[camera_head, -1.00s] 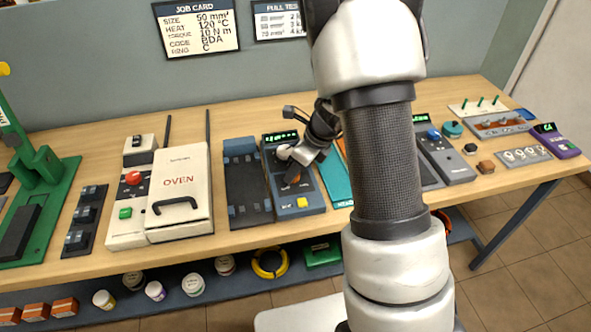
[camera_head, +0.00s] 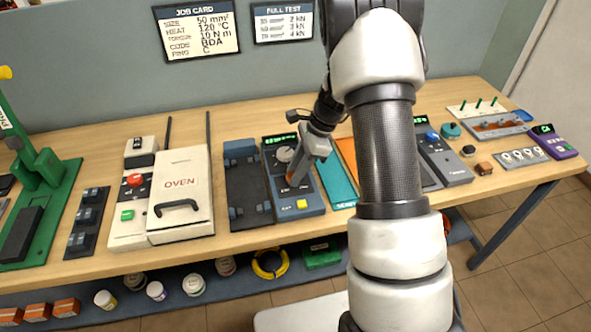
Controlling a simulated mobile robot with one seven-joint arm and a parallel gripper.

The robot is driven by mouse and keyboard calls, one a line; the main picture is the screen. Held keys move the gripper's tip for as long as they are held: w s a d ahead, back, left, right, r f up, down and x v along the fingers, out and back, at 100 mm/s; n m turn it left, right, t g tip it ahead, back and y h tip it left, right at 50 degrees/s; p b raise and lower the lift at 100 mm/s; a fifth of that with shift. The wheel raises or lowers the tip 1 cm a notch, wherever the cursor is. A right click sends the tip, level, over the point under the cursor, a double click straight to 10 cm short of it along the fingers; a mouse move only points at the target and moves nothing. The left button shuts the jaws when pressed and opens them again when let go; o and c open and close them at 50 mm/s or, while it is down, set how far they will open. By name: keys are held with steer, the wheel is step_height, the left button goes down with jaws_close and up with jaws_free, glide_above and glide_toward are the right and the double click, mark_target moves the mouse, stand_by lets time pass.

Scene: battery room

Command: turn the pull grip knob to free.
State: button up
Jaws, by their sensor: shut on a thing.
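The pull tester (camera_head: 312,207) is a dark blue box with a green-lit display, a round grey knob and a yellow button. An orange knob on its face, which looks like the pull grip knob (camera_head: 289,178), shows only as a sliver beside my fingers. My gripper (camera_head: 296,180) points down onto it and is shut on it. The fingers hide most of the knob, so its setting cannot be read.
A dark flat rail unit (camera_head: 247,185) stands close on the left, with the white oven (camera_head: 180,190) beyond it. A teal strip (camera_head: 337,183) lies close on the right. My arm hides part of the bench (camera_head: 95,170).

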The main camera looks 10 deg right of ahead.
steer(key=n+g, duration=0.1)
steer(key=n, duration=0.3)
steer(key=shift+w+n+g, duration=0.2)
steer(key=shift+n+g, duration=0.1)
steer(key=shift+g, duration=0.1)
steer(key=n+g+h, duration=0.1)
steer(key=n, duration=0.3)
steer(key=shift+w+a+n+p, duration=0.1)
steer(key=shift+n+p, duration=0.25)
steer(key=shift+n, duration=0.05)
steer(key=shift+g, duration=0.4)
steer(key=o, duration=1)
steer(key=shift+h, duration=0.3)
steer(key=shift+o, duration=0.2)
steer(key=v, duration=1.7)
steer(key=shift+r+p, duration=0.2)
steer(key=shift+p, duration=0.1)
